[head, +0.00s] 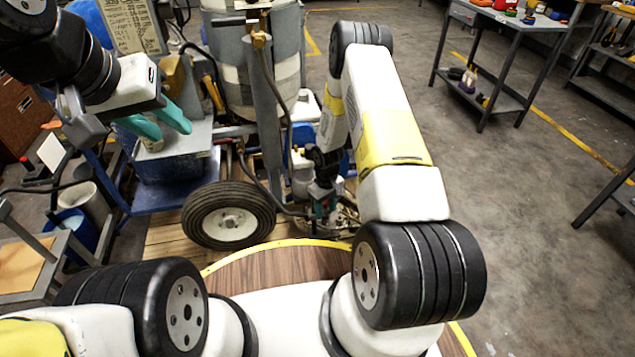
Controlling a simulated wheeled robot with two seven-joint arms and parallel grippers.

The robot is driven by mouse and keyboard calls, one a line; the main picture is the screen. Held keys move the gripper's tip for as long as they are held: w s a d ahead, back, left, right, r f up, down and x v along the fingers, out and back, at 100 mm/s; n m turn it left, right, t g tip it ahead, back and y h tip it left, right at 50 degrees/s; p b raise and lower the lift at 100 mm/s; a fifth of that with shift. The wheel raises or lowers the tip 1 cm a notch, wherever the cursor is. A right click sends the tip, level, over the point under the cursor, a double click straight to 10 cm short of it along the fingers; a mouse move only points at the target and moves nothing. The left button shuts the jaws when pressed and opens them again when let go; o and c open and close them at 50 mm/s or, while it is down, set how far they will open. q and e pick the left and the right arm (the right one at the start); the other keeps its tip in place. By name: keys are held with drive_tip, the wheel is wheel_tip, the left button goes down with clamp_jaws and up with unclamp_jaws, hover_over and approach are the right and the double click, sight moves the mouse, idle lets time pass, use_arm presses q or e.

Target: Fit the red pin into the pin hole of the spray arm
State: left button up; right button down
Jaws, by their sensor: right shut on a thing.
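My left gripper (170,133), with teal fingers, is open and empty beside the blue-and-grey box of the line striper, at the left. My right gripper (323,209) is low beside the machine, right of its wheel. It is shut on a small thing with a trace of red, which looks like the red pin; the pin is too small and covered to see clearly. The spray arm and its pin hole cannot be made out; the metal parts around the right gripper are small and partly hidden by my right arm.
The line striper's black tyre (228,214) stands near the centre, with a grey post (265,120) and hoses close to my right gripper. A blue bucket (75,230) stands at the left. A tool cart (495,75) stands at the back right.

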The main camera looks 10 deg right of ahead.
drive_tip(key=shift+r, duration=0.25)
idle(0.8)
drive_tip(key=c, duration=0.7)
unclamp_jaws()
drive_tip(key=shift+o, duration=0.2)
drive_tip(key=shift+o, duration=1.4)
drive_tip(key=shift+r, duration=0.1)
drive_tip(key=shift+r, duration=3.4)
drive_tip(key=shift+r, duration=0.1)
